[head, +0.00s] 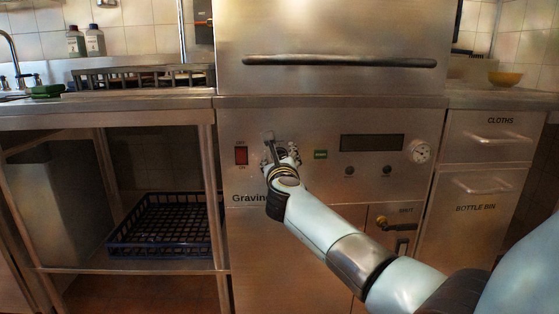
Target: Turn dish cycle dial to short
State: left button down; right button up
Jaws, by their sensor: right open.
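The dishwasher's steel control panel (330,125) faces me in the head view. My right gripper (270,146) is open in front of the panel's left part, between the red switch and the green label. A small pale part of the panel (268,134) shows just above the fingers. The cycle dial is not clearly seen; the gripper covers that spot, so its setting and whether the fingers touch it cannot be told. My left gripper is not in view.
A red on/off switch (241,155) sits left of my gripper. To the right are a green label (320,154), a dark display (371,143), two black knobs and a round gauge (420,151). The hood's long handle (338,61) juts out above. A blue rack (165,225) lies on the lower left shelf.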

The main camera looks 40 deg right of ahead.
jog(key=c, duration=1.1)
jog(key=shift+c, duration=0.2)
